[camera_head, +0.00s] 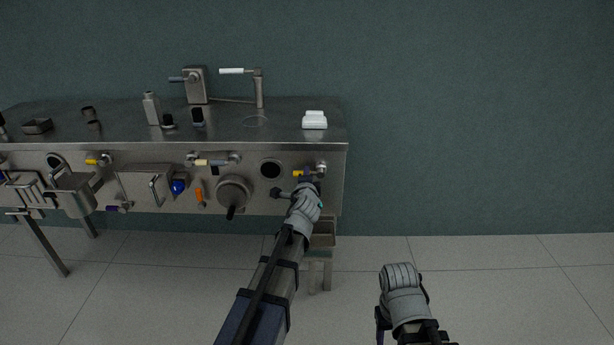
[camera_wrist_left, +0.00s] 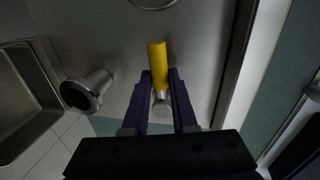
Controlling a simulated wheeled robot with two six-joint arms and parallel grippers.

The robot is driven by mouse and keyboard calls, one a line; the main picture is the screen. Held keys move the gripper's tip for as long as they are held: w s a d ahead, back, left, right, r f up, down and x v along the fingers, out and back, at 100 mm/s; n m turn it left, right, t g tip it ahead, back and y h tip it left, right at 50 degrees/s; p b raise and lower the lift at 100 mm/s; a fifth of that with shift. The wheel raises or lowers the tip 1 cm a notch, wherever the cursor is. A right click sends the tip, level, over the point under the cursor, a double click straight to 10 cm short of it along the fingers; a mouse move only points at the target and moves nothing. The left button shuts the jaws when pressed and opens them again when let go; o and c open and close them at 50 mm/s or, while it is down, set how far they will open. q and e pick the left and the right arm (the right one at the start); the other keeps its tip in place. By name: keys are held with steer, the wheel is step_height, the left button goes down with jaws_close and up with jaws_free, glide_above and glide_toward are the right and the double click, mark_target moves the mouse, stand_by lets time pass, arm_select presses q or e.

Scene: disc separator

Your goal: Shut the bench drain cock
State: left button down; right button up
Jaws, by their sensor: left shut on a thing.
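The bench drain cock (camera_head: 320,168) is at the right end of the steel bench's front panel, with a yellow part (camera_head: 298,173) to its left. In the left wrist view a yellow lever (camera_wrist_left: 157,65) with a round metal end stands between my dark fingers. My left gripper (camera_head: 309,183) is at the cock, and in the wrist view (camera_wrist_left: 162,100) it is shut on the lever near its metal end. The wrist hides part of the cock in the head view. My right gripper (camera_head: 400,278) is low at the right, away from the bench, its fingers hidden.
A metal outlet (camera_wrist_left: 88,92) and a basin (camera_wrist_left: 30,105) are left of the lever in the wrist view. The basin (camera_head: 322,241) stands below the bench. A black-handled round fitting (camera_head: 233,192) and orange handle (camera_head: 199,195) are farther left. Floor right of the bench is clear.

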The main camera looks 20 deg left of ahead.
arm_select(q)
steer(key=shift+r+m, duration=0.1)
steer(key=shift+m, duration=0.2)
stand_by(0.4)
steer(key=c, duration=0.7)
jaws_free()
steer(key=shift+s, duration=0.1)
steer(key=p+v, duration=0.1)
steer(key=v, duration=0.6)
steer(key=shift+s+p, duration=0.25)
steer(key=shift+p, duration=0.1)
steer(key=shift+d+r, duration=0.1)
steer(key=shift+d, duration=0.05)
